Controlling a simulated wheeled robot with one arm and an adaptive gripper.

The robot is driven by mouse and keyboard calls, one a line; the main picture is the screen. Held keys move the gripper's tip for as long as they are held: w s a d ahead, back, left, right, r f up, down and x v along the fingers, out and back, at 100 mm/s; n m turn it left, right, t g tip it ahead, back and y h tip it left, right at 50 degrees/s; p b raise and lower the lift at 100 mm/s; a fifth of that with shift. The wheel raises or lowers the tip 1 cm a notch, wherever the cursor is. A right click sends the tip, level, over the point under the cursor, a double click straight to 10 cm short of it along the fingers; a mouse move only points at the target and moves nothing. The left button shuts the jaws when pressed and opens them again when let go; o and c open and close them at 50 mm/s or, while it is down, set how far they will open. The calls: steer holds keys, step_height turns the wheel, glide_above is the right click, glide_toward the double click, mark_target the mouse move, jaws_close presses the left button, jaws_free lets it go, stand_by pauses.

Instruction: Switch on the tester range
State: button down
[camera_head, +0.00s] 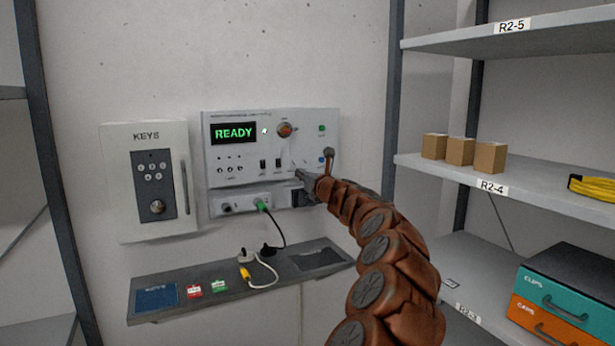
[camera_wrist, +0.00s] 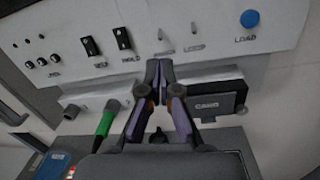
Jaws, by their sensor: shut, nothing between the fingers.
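In the head view my gripper (camera_head: 302,180) hides the panel's lower right part.
A blue LOAD button (camera_wrist: 249,18) is at the right. A key cabinet (camera_head: 130,220) hangs at left. A narrow shelf (camera_head: 170,312) below holds cards and cables.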

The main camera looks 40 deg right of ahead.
mark_target(291, 167)
steer(key=shift+p+x, duration=0.5)
steer(key=shift+x, duration=1.7)
steer(key=shift+r+p, duration=0.25)
steer(key=shift+p, duration=0.6)
